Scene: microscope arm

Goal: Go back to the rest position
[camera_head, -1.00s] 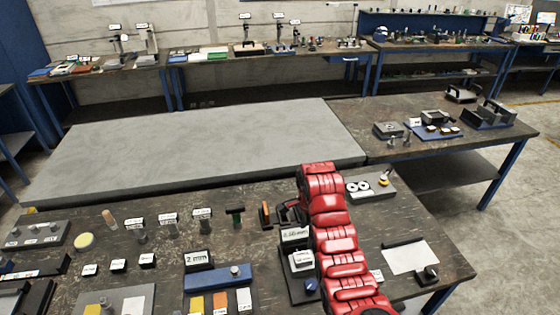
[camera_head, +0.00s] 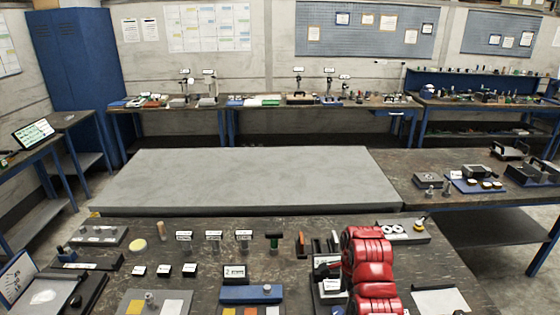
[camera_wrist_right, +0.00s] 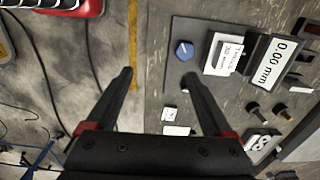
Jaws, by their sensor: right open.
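My red right arm (camera_head: 368,262) rises from the bottom of the head view, right of centre, over the front workbench. Its dark gripper is partly hidden by the arm there. In the right wrist view the right gripper (camera_wrist_right: 158,78) is open, its two black fingers apart with nothing held between them. It hangs above the bench edge, beside a dark plate with a blue knob (camera_wrist_right: 184,50) and a display reading 0.00 mm (camera_wrist_right: 276,62). My left gripper is not in view.
The front bench holds a blue block (camera_head: 252,294), small labelled parts and a gauge stand at the left. A bare grey slab (camera_head: 250,178) lies behind it. A side bench with tools (camera_head: 470,185) stands at right. Floor and cables show beyond the bench edge in the wrist view.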

